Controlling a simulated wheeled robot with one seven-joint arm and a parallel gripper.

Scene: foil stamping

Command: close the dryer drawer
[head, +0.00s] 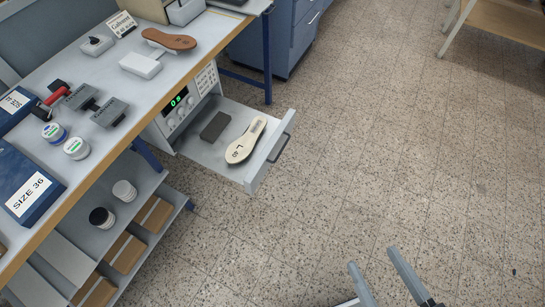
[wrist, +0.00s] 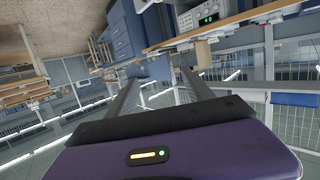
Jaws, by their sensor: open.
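The dryer (head: 178,112) hangs under the workbench, with a green display on its front panel. Its drawer (head: 222,168) is pulled out over the floor. A light insole (head: 246,140) marked "L 40" and a dark block (head: 215,126) lie in it. The drawer's front panel has a dark handle (head: 279,148). My gripper (head: 372,262) is at the bottom of the head view, apart from the drawer, below and right of it. Its two fingers are spread and empty. In the wrist view my gripper (wrist: 163,80) is also open, and the dryer's panel (wrist: 207,15) shows at the top.
The workbench (head: 105,80) at left carries a brown sole (head: 169,39), a white box (head: 140,65), jars, stamps and a "SIZE 36" box (head: 28,190). A lower shelf (head: 140,205) stands below. A blue cabinet (head: 280,35) is behind. The floor right of the drawer is clear.

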